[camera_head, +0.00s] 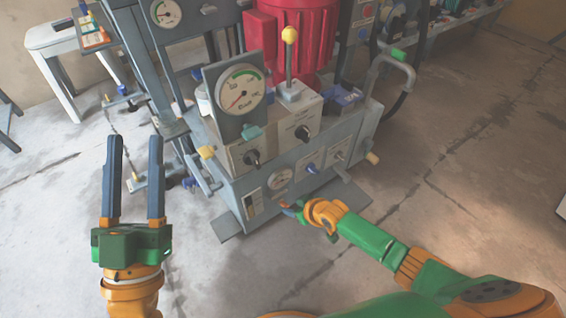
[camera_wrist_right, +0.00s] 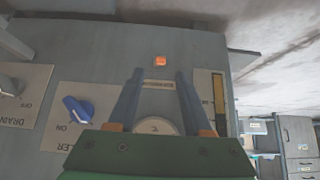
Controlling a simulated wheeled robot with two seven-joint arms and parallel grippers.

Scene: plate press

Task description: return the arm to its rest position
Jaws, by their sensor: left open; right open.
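My left gripper (camera_head: 134,140) is raised at the left of the head view, its two dark blue fingers parallel and apart, with nothing between them. My right arm (camera_head: 370,238) reaches in from the lower right. My right gripper (camera_head: 290,209) is at the front of the grey machine (camera_head: 318,178), low on its panel; its fingers are small and partly hidden there. In the right wrist view, my right gripper (camera_wrist_right: 159,75) has its fingers apart and empty, facing the panel.
A blue knob (camera_wrist_right: 78,109) and a drain knob (camera_wrist_right: 10,86) sit on the panel beside the right gripper. Floor (camera_head: 450,170) to the right is clear.

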